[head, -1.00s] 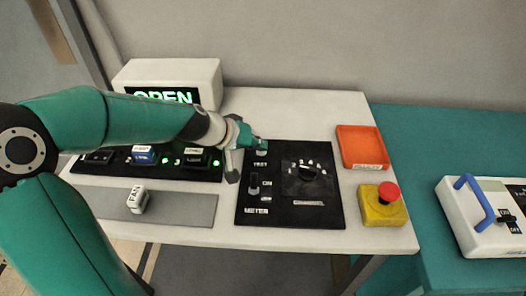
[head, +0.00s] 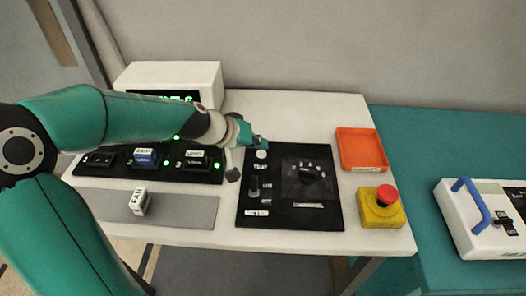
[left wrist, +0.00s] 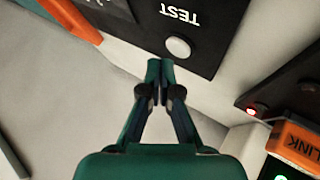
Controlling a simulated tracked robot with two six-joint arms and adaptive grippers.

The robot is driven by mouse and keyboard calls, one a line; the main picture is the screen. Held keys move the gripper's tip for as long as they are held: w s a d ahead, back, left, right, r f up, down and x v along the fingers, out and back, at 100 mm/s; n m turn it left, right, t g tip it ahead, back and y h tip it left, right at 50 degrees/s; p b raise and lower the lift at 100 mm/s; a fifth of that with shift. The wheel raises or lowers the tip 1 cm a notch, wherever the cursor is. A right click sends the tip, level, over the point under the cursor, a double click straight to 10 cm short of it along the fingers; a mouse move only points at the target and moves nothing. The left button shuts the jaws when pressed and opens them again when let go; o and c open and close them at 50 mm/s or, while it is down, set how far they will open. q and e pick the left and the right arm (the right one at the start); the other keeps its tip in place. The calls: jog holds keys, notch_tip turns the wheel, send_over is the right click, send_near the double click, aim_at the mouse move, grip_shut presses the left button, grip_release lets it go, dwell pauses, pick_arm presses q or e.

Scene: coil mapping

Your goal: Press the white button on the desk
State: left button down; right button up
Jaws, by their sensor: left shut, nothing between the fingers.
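The white button (head: 261,154) is a small round cap on the black panel (head: 262,226), just above the TEST label. It also shows in the left wrist view (left wrist: 178,47), clear of my fingers. My left gripper (head: 262,142) has its fingertips just beyond the button in the head view. In the left wrist view the shut, empty fingertips (left wrist: 160,67) point at the panel edge near the button. I cannot tell the exact gap, but they do not cover the button. My right gripper is not in view.
The black panel also carries a toggle switch (head: 254,186) and a dial (head: 309,174). An orange tray (head: 361,150) and a red mushroom button on a yellow box (head: 381,212) stand to the right. A switch row (head: 147,160) and the lit sign box (head: 170,75) are partly behind my arm.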

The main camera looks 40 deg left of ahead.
aim_at(259, 154)
pick_arm(q)
notch_tip(259, 154, up, 5)
jog(key=p, duration=0.4)
dwell(1.0)
